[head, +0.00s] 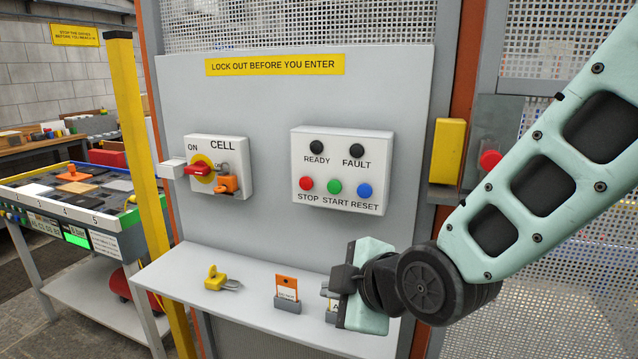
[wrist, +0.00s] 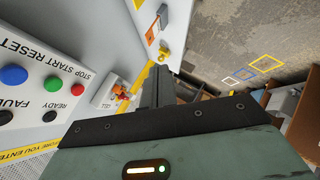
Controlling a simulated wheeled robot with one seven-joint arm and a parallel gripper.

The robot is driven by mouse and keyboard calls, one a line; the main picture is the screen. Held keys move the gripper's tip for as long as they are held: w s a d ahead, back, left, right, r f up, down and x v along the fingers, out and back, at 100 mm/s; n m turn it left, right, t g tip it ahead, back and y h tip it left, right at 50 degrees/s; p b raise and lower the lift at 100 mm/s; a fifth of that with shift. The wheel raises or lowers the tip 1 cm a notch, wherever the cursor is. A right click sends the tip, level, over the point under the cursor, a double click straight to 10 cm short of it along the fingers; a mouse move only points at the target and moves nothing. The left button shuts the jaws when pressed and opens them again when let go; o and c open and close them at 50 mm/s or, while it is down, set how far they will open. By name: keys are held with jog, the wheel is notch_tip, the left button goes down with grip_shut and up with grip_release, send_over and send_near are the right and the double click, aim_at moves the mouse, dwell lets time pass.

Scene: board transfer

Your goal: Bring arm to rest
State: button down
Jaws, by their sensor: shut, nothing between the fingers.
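My gripper (head: 342,279) is in front of the right part of the grey shelf, below the button box. In the wrist view its dark fingers (wrist: 162,72) are together with nothing between them. My arm comes in from the upper right of the head view, bent at the wrist joint. The gripper hides part of a small holder on the shelf; I cannot tell whether it touches it.
The CELL switch box (head: 218,166) has a red handle and an orange lock (head: 227,184). The button box (head: 342,170) is on the panel. A yellow padlock (head: 215,281) and an orange tag (head: 287,289) are on the shelf (head: 185,277). A board table (head: 60,218) stands left.

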jog(key=s+d+f+m+g+h, duration=0.1)
jog(key=s+d+m+g+h, duration=0.2)
jog(key=s, duration=0.6)
jog(key=s+d+f+m+g+h, duration=0.1)
jog(key=s+d+m+g+h, duration=0.1)
jog(key=s+d+m+g, duration=0.3)
jog(key=s+d+m, duration=0.2)
jog(key=s+d, duration=0.2)
jog(key=s, duration=0.1)
jog(key=shift+h, duration=0.4)
